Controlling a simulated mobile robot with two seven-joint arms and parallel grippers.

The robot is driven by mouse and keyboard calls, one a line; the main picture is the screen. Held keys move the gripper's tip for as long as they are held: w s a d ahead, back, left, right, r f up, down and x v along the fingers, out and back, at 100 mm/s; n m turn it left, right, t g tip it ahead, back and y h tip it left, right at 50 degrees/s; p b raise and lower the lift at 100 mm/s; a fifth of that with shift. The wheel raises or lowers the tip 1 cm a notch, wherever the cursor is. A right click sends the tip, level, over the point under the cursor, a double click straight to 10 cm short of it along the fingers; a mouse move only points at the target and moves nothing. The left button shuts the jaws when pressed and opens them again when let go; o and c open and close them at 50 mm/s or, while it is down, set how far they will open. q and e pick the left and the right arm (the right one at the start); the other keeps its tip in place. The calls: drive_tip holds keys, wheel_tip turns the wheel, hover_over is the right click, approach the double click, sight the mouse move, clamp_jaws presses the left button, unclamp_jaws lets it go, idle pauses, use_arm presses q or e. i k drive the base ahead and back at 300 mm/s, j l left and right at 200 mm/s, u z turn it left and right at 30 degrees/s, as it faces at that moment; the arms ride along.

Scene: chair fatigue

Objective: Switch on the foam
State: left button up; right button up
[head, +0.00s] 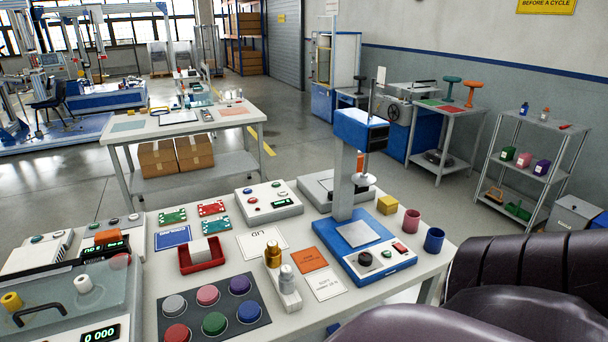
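No label reading "foam" can be made out. A white control box (268,203) with small buttons stands behind the tray. Neither of my grippers is in view.
A dark mat (245,318) with several coloured round pads lies in front. Gold and silver weights (273,254) stand beside it. A yellow block (387,205), a pink cup (411,222) and a blue cup (434,240) stand on the right. Dark padded shapes (530,270) fill the lower right.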

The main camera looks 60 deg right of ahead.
sight(398, 246)
drive_tip(key=z, duration=2.35)
